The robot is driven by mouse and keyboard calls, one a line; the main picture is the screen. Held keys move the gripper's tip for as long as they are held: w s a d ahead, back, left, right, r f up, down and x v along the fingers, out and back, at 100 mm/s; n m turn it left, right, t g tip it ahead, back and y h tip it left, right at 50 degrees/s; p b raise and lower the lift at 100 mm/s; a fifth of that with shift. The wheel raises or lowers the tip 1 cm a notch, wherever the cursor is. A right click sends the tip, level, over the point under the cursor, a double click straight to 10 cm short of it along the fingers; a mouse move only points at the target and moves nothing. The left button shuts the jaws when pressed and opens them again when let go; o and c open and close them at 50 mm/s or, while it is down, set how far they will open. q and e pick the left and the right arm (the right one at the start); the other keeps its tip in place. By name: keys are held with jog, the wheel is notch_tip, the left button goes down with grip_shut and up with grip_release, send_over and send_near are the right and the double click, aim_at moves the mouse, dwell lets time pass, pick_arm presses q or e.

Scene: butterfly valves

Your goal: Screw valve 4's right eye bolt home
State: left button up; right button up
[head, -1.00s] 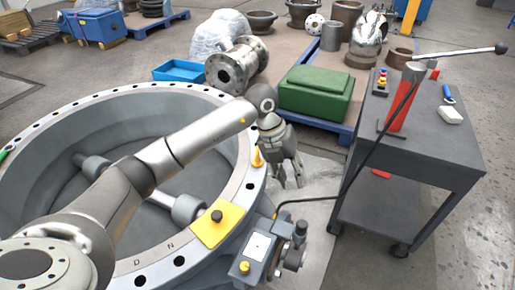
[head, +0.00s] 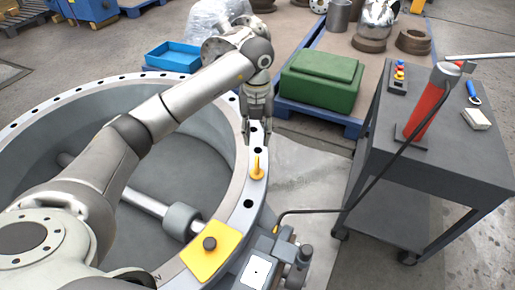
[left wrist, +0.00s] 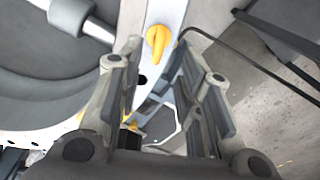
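The yellow eye bolt (head: 257,168) stands upright on the flange of the large grey valve (head: 229,219), on its right side. My left gripper (head: 256,138) points down over the flange, just behind the eye bolt in the head view, and appears empty. In the left wrist view its two fingers (left wrist: 155,62) are spread apart, and the eye bolt (left wrist: 157,42) shows beyond the fingertips, not held. How far the bolt is screwed in cannot be told. No valve number is readable. My right gripper is not in view.
A yellow plate with a dark knob (head: 209,244) lies on the flange, nearer than the eye bolt. A grey actuator box (head: 258,270) sits at the valve's side. A dark cart (head: 432,150) with a red pump stands right. A green case (head: 320,82) lies behind.

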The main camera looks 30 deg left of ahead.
aim_at(257, 158)
pick_arm(q)
jog(key=f, duration=0.3)
jog(key=f+b, duration=0.1)
jog(key=f, duration=0.5)
jog(key=shift+s+d+b, duration=0.1)
jog(key=shift+s+b, duration=0.2)
jog(key=shift+b, duration=0.05)
jog(key=shift+f, duration=0.65)
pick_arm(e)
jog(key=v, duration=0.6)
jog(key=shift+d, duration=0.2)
pick_arm(q)
jog(key=shift+c, duration=0.5)
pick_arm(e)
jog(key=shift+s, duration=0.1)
pick_arm(q)
grip_shut()
